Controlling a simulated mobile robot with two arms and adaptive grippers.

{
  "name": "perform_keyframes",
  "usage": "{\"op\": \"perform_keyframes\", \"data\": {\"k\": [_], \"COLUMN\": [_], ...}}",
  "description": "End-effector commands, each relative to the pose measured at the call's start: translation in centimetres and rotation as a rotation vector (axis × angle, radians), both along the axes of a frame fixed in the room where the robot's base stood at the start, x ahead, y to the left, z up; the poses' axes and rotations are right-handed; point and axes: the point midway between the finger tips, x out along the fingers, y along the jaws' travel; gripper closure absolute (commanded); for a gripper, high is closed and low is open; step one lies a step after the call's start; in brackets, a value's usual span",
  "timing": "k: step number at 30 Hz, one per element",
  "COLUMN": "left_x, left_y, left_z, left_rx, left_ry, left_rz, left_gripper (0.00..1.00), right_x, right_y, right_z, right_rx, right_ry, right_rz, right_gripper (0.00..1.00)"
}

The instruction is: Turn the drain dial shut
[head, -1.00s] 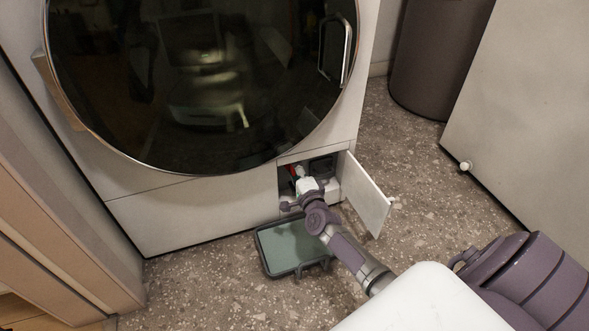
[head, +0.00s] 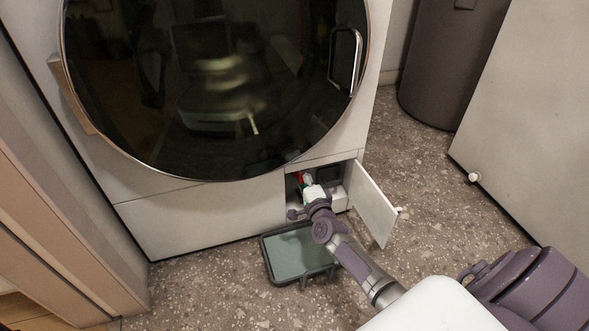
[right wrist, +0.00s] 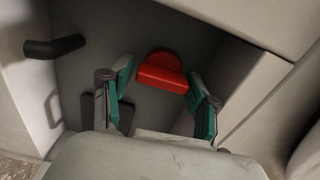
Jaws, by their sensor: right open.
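The drain dial (right wrist: 162,72) is a red, half-round knob on the back wall of the small compartment at the washer's base. In the right wrist view it sits just beyond the fingertips. My right gripper (right wrist: 160,95) is open, its two green-padded fingers on either side of the dial's line and apart from it. In the head view the right gripper (head: 308,182) reaches into the compartment opening, and a bit of red shows beside it; most of the dial is hidden there. My left gripper is not in view.
The compartment's small door (head: 372,203) stands open on the right. A shallow tray (head: 298,252) lies on the floor below the opening. A dark hose or spout (right wrist: 54,47) sticks out left of the dial. A dark bin (head: 452,65) stands at the back right.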

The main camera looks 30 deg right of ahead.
Motion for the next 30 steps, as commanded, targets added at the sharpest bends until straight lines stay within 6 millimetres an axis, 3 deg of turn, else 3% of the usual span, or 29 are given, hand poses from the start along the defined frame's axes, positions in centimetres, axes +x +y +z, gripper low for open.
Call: {"op": "perform_keyframes", "data": {"k": [12,30], "left_x": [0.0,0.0], "left_y": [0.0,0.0], "left_z": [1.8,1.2], "left_rx": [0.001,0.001], "left_ry": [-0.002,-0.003], "left_rz": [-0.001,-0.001], "left_gripper": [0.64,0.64], "right_x": [0.0,0.1], "right_y": [0.1,0.5], "right_z": [0.5,0.4], "right_rx": [-0.62,-1.457], "right_ry": [0.149,0.35], "right_rz": [0.0,0.0], "right_gripper": [0.4,0.4]}}
